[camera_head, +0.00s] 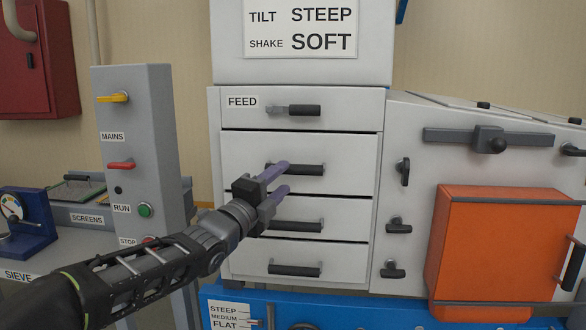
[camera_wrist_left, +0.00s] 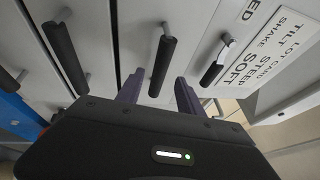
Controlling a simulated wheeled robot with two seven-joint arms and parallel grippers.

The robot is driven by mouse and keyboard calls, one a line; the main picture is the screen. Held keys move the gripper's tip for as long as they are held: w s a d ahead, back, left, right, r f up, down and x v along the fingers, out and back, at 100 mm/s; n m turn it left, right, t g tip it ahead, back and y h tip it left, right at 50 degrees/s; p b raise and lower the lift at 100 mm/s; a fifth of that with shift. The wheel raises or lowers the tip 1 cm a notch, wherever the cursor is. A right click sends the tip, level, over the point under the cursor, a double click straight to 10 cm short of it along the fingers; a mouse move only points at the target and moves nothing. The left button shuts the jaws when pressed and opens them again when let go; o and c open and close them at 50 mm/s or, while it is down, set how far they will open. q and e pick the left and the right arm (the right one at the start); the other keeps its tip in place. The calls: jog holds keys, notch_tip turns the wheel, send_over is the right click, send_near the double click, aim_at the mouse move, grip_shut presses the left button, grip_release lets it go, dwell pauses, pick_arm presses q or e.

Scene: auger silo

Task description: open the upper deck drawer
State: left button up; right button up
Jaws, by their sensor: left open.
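A white cabinet has a stack of drawers with dark bar handles. The drawer second from the top (camera_head: 240,152), below the one marked FEED, has a dark handle (camera_head: 312,170) and is shut. No label naming it as the upper deck shows. My left gripper (camera_head: 279,179) is open in front of the left part of this handle, one purple finger overlapping it in the head view. In the left wrist view the handle (camera_wrist_left: 163,58) lies between the two fingers (camera_wrist_left: 158,88); I cannot tell whether they touch it. My right gripper is not in view.
The FEED drawer's handle (camera_head: 305,110) is above, with a small latch beside it. Two more handles (camera_head: 310,226) (camera_head: 294,270) are below. A grey switch post (camera_head: 135,180) stands left of the cabinet. An orange box (camera_head: 490,250) juts out at right.

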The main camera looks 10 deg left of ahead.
aim_at(290, 172)
pick_arm(q)
jog(key=p+x, duration=0.1)
jog(key=x, duration=0.5)
jog(key=shift+p, duration=0.35)
jog(key=shift+c, duration=0.3)
jog(key=shift+f, duration=0.1)
grip_shut()
dwell(0.6)
